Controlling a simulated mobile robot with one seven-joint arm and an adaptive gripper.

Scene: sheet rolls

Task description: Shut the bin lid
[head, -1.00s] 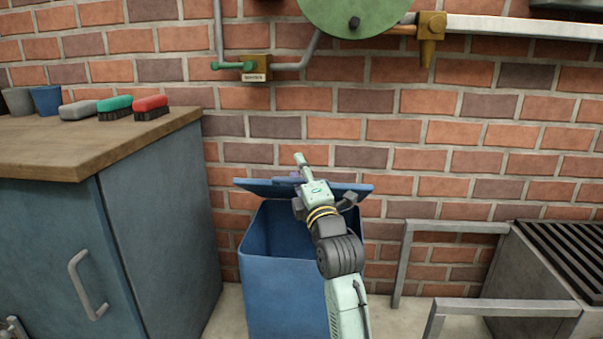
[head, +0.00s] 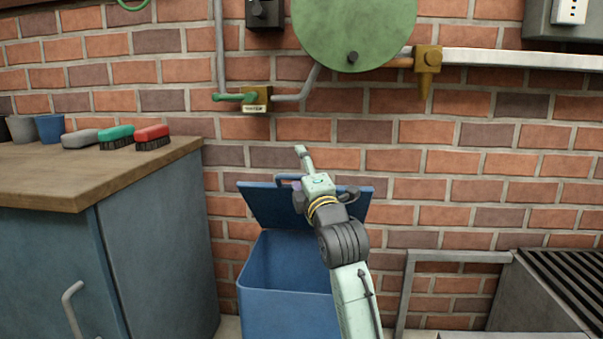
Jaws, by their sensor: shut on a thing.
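The blue bin (head: 285,310) stands on the floor against the brick wall, its top open and its inside showing. Its blue lid (head: 262,205) stands raised at the back of the opening, steeply tilted, with its inner face toward me. Part of a handle (head: 284,178) shows at the lid's top edge. My gripper (head: 303,184) is at this upper edge, near the middle, and is shut on the handle; its fingertips are mostly hidden. My arm crosses the right part of the bin and lid.
A cabinet with a wooden top (head: 95,180) stands close on the left, bearing brushes (head: 152,137) and cups. A metal frame (head: 405,290) and grated unit (head: 560,285) stand at right. Pipes and a green disc (head: 352,30) are on the wall above.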

